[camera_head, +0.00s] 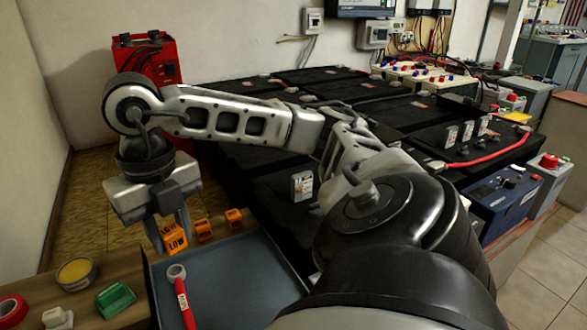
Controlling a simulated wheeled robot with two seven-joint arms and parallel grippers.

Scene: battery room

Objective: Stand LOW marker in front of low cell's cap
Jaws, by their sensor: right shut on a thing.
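My right gripper (169,230) points down over the left end of the blue-grey tray, its fingers shut on an orange LOW marker (176,243). The marker is upright, with its black lettering facing me. I cannot tell whether its base touches the surface below. The large black battery cells (255,158) stand in rows to the right, behind the tray. Small caps show on some of them, but I cannot tell which cell is the low one, and my arm hides part of the rows. My left gripper is not in view.
Two more orange markers (203,229) (233,218) stand to the right of the gripper. The tray (235,285) holds a red-handled tool (183,300). A green block (115,299) and a yellow-topped tin (76,272) lie at left. A grey-white upright device (302,186) stands on a near cell.

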